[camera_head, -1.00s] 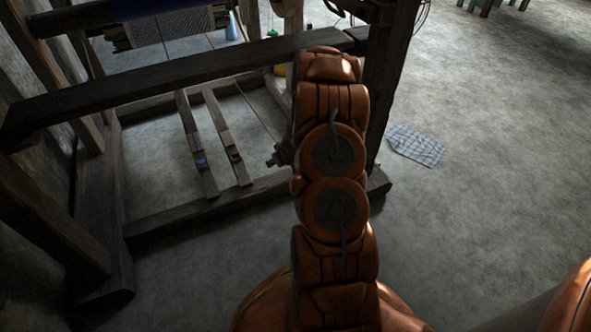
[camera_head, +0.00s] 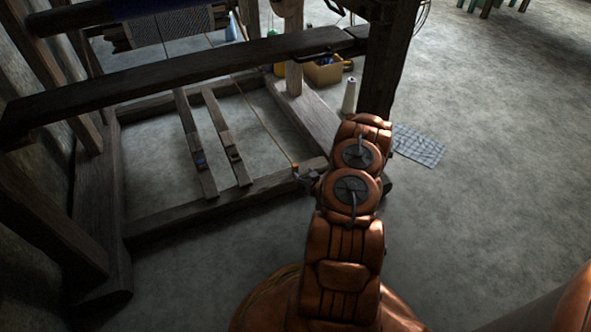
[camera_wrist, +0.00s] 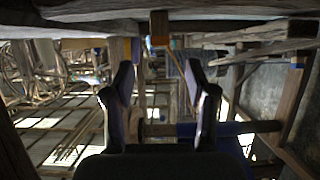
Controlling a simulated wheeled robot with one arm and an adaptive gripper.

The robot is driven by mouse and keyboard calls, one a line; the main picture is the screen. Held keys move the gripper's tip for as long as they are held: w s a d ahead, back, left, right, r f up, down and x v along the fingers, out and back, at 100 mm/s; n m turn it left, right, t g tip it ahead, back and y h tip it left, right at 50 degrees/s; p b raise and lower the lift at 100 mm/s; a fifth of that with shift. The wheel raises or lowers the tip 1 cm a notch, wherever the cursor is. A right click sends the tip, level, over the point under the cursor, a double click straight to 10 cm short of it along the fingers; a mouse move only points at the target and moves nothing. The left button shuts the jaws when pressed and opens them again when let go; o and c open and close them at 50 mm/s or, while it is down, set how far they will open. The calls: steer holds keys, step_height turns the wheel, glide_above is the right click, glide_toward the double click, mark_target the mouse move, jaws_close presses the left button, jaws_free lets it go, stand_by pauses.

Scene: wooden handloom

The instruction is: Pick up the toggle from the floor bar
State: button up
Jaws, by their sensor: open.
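In the head view a small orange toggle (camera_head: 295,168) sits at the floor bar (camera_head: 262,188), at the lower end of a thin cord (camera_head: 262,122). My gripper (camera_head: 303,177) is right beside it, small and dark, so contact cannot be made out there. In the wrist view my gripper (camera_wrist: 161,78) has its two fingers spread with nothing between them. A brown block (camera_wrist: 159,27), which looks like the toggle, is centred beyond the fingertips, above them in the picture. A thin cord runs from it down to the right.
Two treadles (camera_head: 196,150) lie left of the gripper, one with a blue mark. A loom beam (camera_head: 180,75) crosses above, and a dark post (camera_head: 386,70) stands behind my arm. A cone (camera_head: 349,96), a box (camera_head: 324,72) and a checked cloth (camera_head: 418,146) are on the floor.

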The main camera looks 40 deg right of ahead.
mark_target(296, 167)
steer(key=shift+f+b+x, duration=0.2)
steer(key=shift+b+x, duration=0.6)
steer(key=shift+x, duration=0.75)
steer(key=shift+b+x, duration=1.15)
steer(key=shift+x, duration=0.85)
steer(key=shift+r, duration=0.15)
steer(key=c, duration=0.9)
